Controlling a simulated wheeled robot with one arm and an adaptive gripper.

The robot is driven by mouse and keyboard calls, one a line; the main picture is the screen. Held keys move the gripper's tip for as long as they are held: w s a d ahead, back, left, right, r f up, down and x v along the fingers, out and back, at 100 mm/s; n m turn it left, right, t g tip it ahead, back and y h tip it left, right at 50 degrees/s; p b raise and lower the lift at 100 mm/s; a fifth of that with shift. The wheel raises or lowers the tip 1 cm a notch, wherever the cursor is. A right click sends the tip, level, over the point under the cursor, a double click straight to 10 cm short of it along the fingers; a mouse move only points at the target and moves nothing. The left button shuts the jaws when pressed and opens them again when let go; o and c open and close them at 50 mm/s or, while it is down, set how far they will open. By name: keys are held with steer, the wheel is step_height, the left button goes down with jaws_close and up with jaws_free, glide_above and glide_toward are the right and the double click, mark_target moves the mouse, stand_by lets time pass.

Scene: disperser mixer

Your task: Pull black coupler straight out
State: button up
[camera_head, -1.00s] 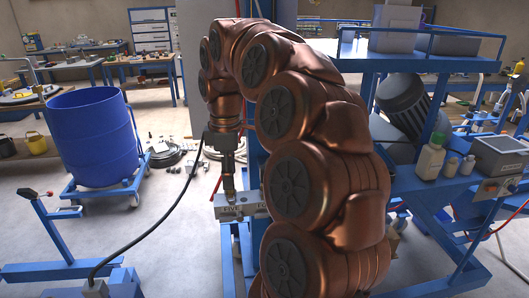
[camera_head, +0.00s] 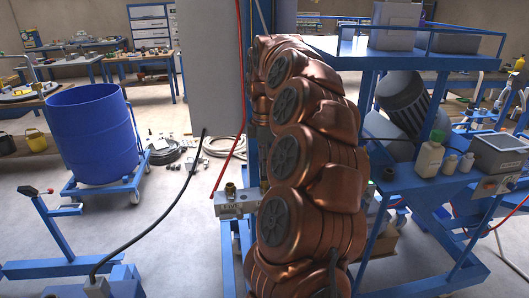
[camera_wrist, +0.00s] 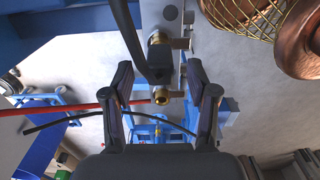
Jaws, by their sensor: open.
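In the wrist view my gripper (camera_wrist: 160,68) is open, with one dark finger on each side of a black hose end. A dark part, seemingly the black coupler (camera_wrist: 164,72), lies between the fingertips with a gap on both sides. The black hose (camera_wrist: 128,35) runs up from it to the top of the picture. Brass fittings (camera_wrist: 160,96) show close below and above the dark part; I cannot tell how they join. In the head view my gripper and the coupler are hidden behind my copper-coloured arm.
A block marked FIVE (camera_head: 235,208) carries an upright brass fitting (camera_head: 230,190). A grey panel (camera_head: 210,70) and blue rack (camera_head: 420,190) stand nearby.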

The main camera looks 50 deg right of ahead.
steer(key=shift+f+p, duration=0.35)
steer(key=shift+f, duration=1.65)
steer(key=shift+c, duration=0.3)
jaws_close()
steer(key=shift+r, duration=0.2)
steer(key=shift+r+p, duration=1.55)
steer(key=shift+r, duration=1.25)
steer(key=shift+r+p, duration=1.1)
steer(key=shift+r, duration=0.95)
